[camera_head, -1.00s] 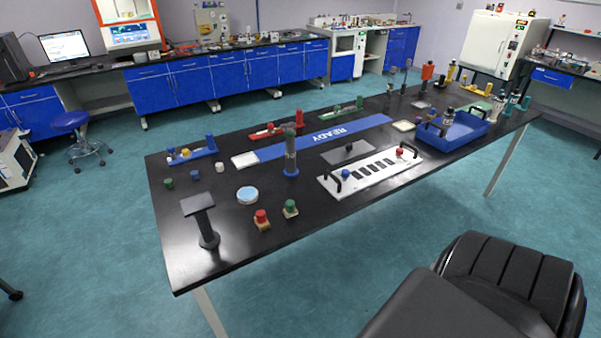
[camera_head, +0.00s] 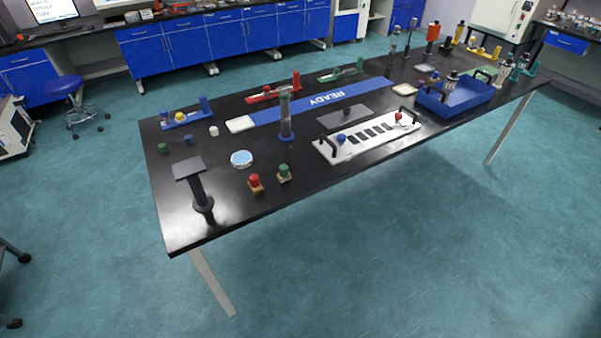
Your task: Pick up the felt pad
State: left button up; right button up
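No object can be named as the felt pad for certain at this size. A flat cream square (camera_head: 404,90) lies on the black table behind the white slotted plate. A flat grey rectangle (camera_head: 344,116) with a dark knob lies left of it. A small white rectangle (camera_head: 240,124) lies at the left end of the blue READY strip (camera_head: 320,102). A round white dish with a pale blue top (camera_head: 241,159) sits nearer the front left. Neither of my grippers is in view.
The black table (camera_head: 330,190) carries a white slotted plate (camera_head: 368,138) with black handles, a blue tray (camera_head: 455,99), a dark stand (camera_head: 200,188), and red-topped (camera_head: 255,182) and green-topped (camera_head: 284,172) pieces. Open floor lies before the table. A blue stool (camera_head: 63,87) stands at left.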

aim_at(284, 175)
jog(key=k, duration=0.6)
jog(key=z, duration=0.9)
jog(key=i, duration=1.75)
jog(key=u, duration=0.5)
